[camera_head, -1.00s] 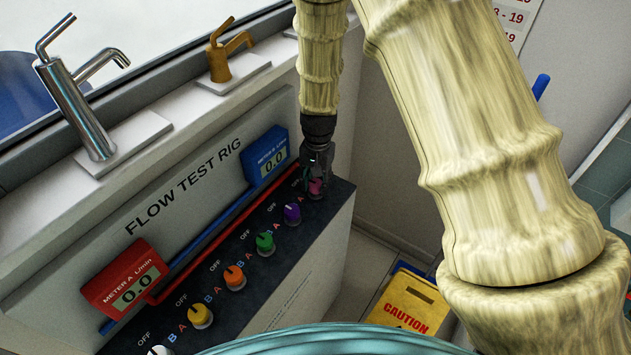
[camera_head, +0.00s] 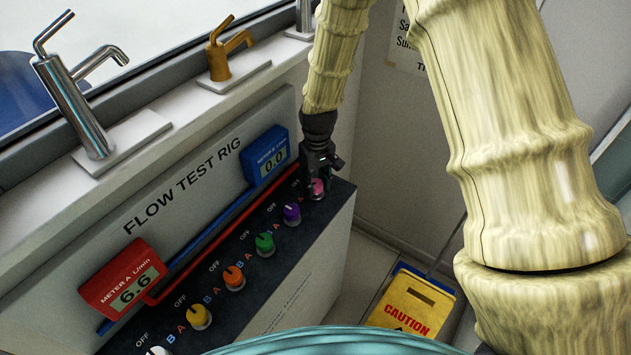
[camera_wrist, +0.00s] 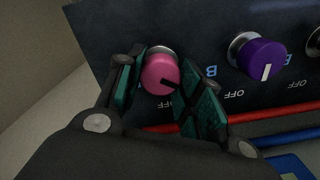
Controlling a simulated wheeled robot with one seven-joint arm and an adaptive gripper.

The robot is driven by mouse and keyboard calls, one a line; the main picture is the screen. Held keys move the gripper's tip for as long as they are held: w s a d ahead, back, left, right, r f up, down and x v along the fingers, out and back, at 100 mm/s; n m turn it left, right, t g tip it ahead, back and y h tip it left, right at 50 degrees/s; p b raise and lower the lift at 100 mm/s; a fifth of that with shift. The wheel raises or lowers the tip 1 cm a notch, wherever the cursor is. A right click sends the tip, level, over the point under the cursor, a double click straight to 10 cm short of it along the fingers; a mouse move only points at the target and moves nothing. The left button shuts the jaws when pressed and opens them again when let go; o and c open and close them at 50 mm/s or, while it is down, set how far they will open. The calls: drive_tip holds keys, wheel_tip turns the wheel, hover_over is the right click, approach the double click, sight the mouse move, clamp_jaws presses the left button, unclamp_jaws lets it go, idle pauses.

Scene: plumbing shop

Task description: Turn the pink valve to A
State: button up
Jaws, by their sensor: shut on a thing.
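The pink valve (camera_head: 318,187) is a round knob at the far right end of the dark panel on the flow test rig. My gripper (camera_head: 317,178) is at it, pointing down, and partly hides it in the head view. In the wrist view the pink valve (camera_wrist: 157,75) sits between the two teal finger pads of my gripper (camera_wrist: 160,72), which is shut on it. Its dark pointer line slants toward the lower right of that view. The letters around this knob are mostly hidden. The red meter A (camera_head: 126,279) reads 6.6. The blue meter B (camera_head: 267,156) reads 0.0.
A purple knob (camera_head: 292,212) is beside the pink one, then green (camera_head: 265,244), orange (camera_head: 233,277), yellow (camera_head: 199,316) and white knobs along the panel. Taps (camera_head: 222,55) stand on the ledge behind. A yellow caution sign (camera_head: 413,302) stands on the floor at right.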

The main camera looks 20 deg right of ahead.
sight(317, 182)
drive_tip(key=shift+w+n, duration=0.1)
drive_tip(key=shift+n, duration=0.5)
drive_tip(key=o, duration=1)
drive_tip(key=shift+o, duration=0.2)
wheel_tip(317, 182, up, 12)
drive_tip(key=shift+d, duration=0.15)
